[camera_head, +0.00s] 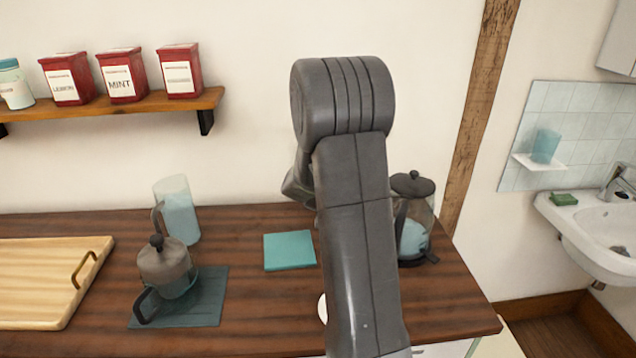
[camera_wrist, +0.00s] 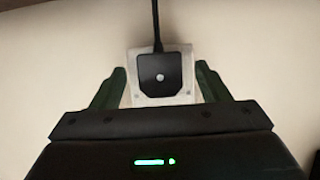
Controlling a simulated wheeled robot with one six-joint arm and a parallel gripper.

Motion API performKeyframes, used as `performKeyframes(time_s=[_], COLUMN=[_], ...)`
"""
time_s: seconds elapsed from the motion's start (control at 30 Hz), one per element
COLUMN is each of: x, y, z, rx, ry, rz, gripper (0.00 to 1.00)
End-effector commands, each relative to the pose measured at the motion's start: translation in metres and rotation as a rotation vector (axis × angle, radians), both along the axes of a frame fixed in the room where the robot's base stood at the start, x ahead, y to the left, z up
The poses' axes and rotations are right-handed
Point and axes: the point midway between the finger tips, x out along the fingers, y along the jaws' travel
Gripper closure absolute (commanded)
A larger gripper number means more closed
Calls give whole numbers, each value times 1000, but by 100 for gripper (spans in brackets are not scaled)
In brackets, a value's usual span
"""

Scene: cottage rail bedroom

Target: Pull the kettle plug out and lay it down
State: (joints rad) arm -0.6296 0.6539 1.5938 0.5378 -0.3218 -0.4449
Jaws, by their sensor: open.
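The black plug (camera_wrist: 160,73) sits against a pale wall socket plate (camera_wrist: 139,101) in the wrist view, with its dark cord (camera_wrist: 156,22) running up from it. My gripper (camera_wrist: 161,69) is open, with one green finger on each side of the plug and visible gaps between. Whether the fingertips reach the plug's depth is hard to tell. The kettle (camera_head: 413,232), glass with a dark lid and handle, stands on the worktop to the right of my arm in the head view. My arm hides the plug, socket and gripper there.
The wooden worktop (camera_head: 255,318) holds a teal square (camera_head: 289,250), a glass jug (camera_head: 177,208), a second lidded pot (camera_head: 165,262) on a dark mat and a board (camera_head: 45,278). A shelf (camera_head: 130,112) with tins is at upper left. A sink (camera_head: 595,228) is at right.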

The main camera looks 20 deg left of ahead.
Motion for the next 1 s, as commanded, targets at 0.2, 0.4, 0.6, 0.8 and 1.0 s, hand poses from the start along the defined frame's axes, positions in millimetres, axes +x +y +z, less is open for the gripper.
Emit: performKeyframes(time_s=[0.2, 0.4, 0.6, 0.8, 1.0], x=[0, -1, -8, -15, -22], y=[0, 0, -3, -7, -10], z=[0, 0, 0, 0, 0], rx=[0, 0, 0, 0, 0], ry=[0, 0, 0, 0, 0], rz=[0, 0, 1, 1, 1], gripper=[68, 80, 80, 80, 80])
